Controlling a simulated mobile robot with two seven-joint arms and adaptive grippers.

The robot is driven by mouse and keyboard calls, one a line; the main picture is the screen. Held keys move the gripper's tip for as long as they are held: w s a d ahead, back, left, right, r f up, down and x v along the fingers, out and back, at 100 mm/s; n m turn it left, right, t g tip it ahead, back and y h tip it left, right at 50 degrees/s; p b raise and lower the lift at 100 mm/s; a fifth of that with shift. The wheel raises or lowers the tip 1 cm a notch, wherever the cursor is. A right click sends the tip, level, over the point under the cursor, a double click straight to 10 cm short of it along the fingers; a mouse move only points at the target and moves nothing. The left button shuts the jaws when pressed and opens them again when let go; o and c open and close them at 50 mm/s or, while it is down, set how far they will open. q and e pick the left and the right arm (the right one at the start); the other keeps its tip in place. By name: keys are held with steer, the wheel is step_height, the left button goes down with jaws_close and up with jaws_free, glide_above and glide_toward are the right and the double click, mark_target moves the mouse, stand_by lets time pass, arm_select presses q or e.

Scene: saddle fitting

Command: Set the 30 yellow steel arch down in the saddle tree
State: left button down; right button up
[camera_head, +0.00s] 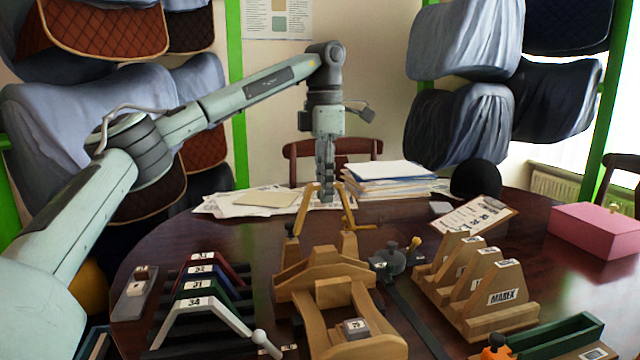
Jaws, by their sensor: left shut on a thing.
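My left gripper (326,194) points straight down, shut on the top of the yellow steel arch. The yellow arch (349,213) has its legs spread downward to left and right, with a short handle-like piece at the right. The wooden saddle tree (324,257) stands on the table just below and in front of it. The arch's leg ends are close to the upright posts at the tree's far end; I cannot tell whether they touch. The gripper fingers hide the middle of the arch. A small block labelled 29 (355,327) sits on the tree. My right gripper is out of view.
A rack of numbered arches (197,302) stands left of the tree. A wooden stand marked MADEX (502,297), a clipboard (474,214) and a pink box (596,231) are to the right. A grey clamp-like tool (390,262) sits close beside the tree. Papers (393,178) lie behind.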

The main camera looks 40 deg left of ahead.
mark_target(325, 249)
arm_select(q)
step_height(325, 249, down, 6)
steer(key=shift+r, duration=0.1)
steer(key=shift+d, duration=0.1)
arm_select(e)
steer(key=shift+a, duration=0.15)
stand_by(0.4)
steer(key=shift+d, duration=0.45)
arm_select(q)
steer(key=shift+f, duration=0.5)
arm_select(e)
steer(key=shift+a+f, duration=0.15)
arm_select(q)
steer(key=shift+s+f+b, duration=0.1)
steer(key=shift+f+b, duration=0.7)
steer(key=shift+f, duration=0.95)
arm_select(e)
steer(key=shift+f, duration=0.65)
